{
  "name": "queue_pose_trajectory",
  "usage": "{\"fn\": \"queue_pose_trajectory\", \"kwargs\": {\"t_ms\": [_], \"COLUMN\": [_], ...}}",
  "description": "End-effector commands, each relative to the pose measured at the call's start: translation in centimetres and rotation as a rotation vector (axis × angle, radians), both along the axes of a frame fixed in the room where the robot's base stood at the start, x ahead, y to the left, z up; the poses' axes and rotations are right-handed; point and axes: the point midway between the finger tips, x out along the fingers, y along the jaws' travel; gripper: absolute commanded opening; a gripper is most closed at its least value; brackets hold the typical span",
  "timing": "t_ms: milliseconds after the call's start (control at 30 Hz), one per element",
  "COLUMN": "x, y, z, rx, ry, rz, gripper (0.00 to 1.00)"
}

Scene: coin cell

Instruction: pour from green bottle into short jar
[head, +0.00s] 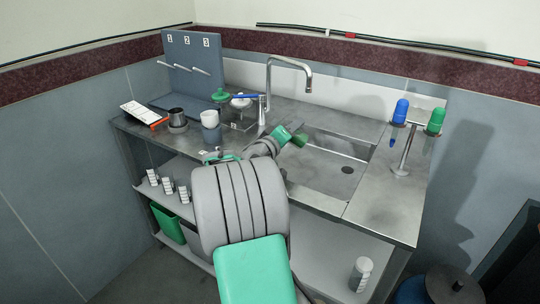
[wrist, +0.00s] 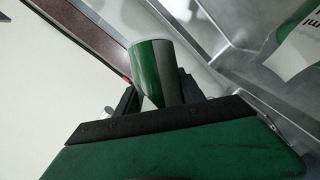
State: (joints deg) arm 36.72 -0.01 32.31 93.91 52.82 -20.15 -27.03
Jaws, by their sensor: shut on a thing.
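My gripper (wrist: 155,90) is shut on a green cylinder, which I take for the green bottle (wrist: 148,68); its rounded end shows between the black fingers in the wrist view. In the head view the bottle (head: 300,139) is a small dark green shape at the end of my arm, tilted over the sink's left edge. I cannot tell which vessel is the short jar. A white piece with lettering (wrist: 297,48) shows at the wrist view's upper right, cut off.
The faucet (head: 268,80) rises behind my gripper. A numbered board with pegs (head: 190,60) and a green-topped item (head: 220,96) stand at the back left. A stand (head: 405,150) holds a blue-topped and a green-topped piece at the right.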

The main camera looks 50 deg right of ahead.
Motion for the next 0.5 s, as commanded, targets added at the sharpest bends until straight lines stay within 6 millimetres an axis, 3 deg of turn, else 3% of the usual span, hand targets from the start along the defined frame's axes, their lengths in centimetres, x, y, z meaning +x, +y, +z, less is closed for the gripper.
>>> {"fn": "queue_pose_trajectory", "kwargs": {"t_ms": [500], "x": [-0.04], "y": [-0.03], "z": [-0.06], "rx": [-0.016], "ry": [0.026], "rz": [0.000], "gripper": [0.00]}}
